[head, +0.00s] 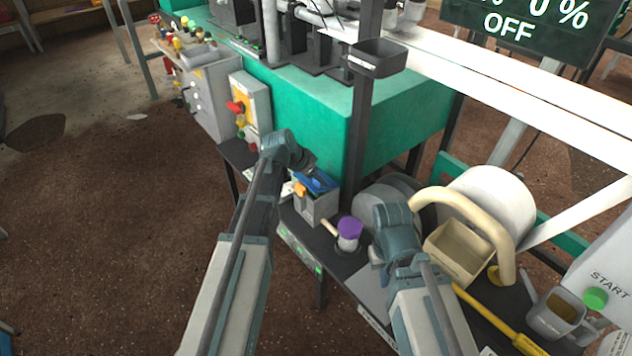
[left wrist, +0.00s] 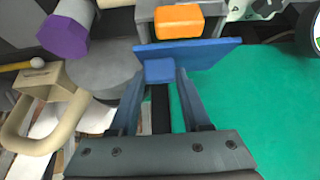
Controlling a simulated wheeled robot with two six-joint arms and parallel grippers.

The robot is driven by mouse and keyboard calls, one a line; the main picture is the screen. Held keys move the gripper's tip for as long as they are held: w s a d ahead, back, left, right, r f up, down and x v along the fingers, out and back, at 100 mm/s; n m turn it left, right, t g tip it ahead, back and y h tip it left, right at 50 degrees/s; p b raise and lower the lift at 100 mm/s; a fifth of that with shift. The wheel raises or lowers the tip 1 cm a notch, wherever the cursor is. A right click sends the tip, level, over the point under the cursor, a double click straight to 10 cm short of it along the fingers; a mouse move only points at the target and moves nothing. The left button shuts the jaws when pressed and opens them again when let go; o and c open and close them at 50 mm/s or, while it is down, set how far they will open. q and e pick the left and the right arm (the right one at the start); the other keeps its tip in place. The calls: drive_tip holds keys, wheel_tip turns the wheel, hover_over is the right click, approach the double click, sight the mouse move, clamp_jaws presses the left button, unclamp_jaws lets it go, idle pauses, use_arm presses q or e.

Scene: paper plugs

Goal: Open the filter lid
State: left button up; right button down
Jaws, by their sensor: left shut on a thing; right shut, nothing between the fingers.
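The grey filter box (head: 314,208) stands on the dark bench in the head view, with an orange block (head: 299,189) on its front. The blue lid (head: 321,181) is at its top. My left gripper (head: 311,171) is at the lid. In the left wrist view the fingers are shut on the small blue handle (left wrist: 159,70) of the lid (left wrist: 205,53), and the orange block (left wrist: 178,21) is just beyond. How far the lid is raised is unclear. My right gripper (head: 391,214) is over the bench to the right, shut and empty, its fingertips largely hidden.
A purple-topped grey part (head: 350,228) stands right of the box. A beige bin (head: 455,255) with a curved handle is further right. A dark post (head: 358,130) rises behind the box, before the green machine block (head: 400,115).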

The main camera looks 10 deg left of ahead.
use_arm(q)
drive_tip(key=shift+w+d+r, duration=0.1)
drive_tip(key=shift+w+r, duration=0.1)
drive_tip(key=shift+w+d+r+p, duration=0.35)
drive_tip(key=shift+w+r+p, duration=0.1)
drive_tip(key=shift+p, duration=0.05)
drive_tip(key=shift+r, duration=0.1)
idle(0.4)
drive_tip(key=shift+w+d+r+p, duration=0.25)
drive_tip(key=shift+w+p, duration=0.1)
drive_tip(key=shift+w+d, duration=0.1)
drive_tip(key=shift+w+r, duration=0.1)
drive_tip(key=shift+r, duration=0.05)
drive_tip(key=shift+w+d+r+p, duration=0.25)
drive_tip(key=shift+w+d+p, duration=0.15)
drive_tip(key=shift+w, duration=0.1)
drive_tip(key=shift+w+d, duration=0.1)
drive_tip(key=shift+d, duration=0.05)
